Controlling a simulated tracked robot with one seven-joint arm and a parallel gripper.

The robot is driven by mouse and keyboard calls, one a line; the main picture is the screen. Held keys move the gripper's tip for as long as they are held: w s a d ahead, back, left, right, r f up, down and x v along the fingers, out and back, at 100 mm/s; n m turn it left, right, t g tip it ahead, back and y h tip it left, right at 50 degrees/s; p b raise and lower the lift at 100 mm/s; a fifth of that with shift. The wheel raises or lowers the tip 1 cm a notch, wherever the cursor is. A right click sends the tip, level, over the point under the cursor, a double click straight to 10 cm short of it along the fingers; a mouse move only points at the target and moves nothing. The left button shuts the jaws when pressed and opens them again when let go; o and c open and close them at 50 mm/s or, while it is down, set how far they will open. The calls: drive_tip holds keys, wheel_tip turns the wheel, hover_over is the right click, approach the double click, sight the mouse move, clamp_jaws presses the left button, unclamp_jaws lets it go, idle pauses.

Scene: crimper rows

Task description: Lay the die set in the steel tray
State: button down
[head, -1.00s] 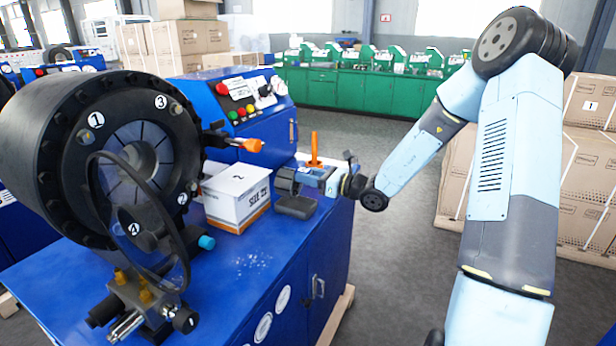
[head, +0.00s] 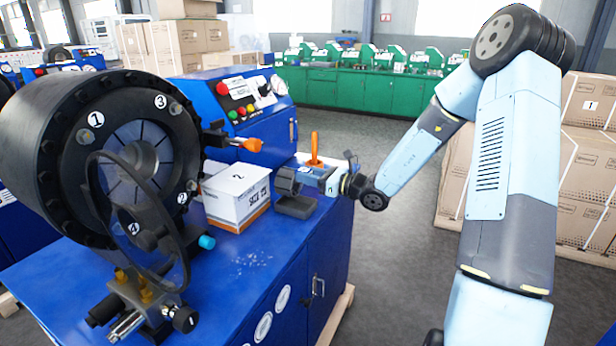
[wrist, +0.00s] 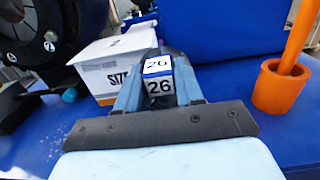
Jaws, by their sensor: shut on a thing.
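The die set (head: 286,181) is a dark, rounded piece near the right edge of the blue bench. In the wrist view its light label reads 26 (wrist: 159,86). My gripper (head: 312,178) is shut on it, with blue fingers on both sides of the label in the wrist view (wrist: 158,95). A dark, low block (head: 296,207) shows just below the die set; I cannot tell whether they touch. I cannot make out the steel tray clearly in either view.
A white box marked 2 (head: 237,197) stands close left of the die set. An orange upright handle (head: 314,150) stands behind my gripper; its orange base (wrist: 281,90) shows at right in the wrist view. The large black crimper head (head: 100,150) fills the left.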

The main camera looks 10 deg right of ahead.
drive_tip(key=shift+f, duration=1.9)
idle(1.2)
drive_tip(key=c, duration=1.1)
unclamp_jaws()
drive_tip(key=o, duration=0.5)
drive_tip(key=shift+c, duration=0.2)
drive_tip(key=shift+d+f, duration=0.1)
drive_tip(key=v, duration=1.3)
drive_tip(key=shift+s+d, duration=0.2)
drive_tip(key=shift+d, duration=0.15)
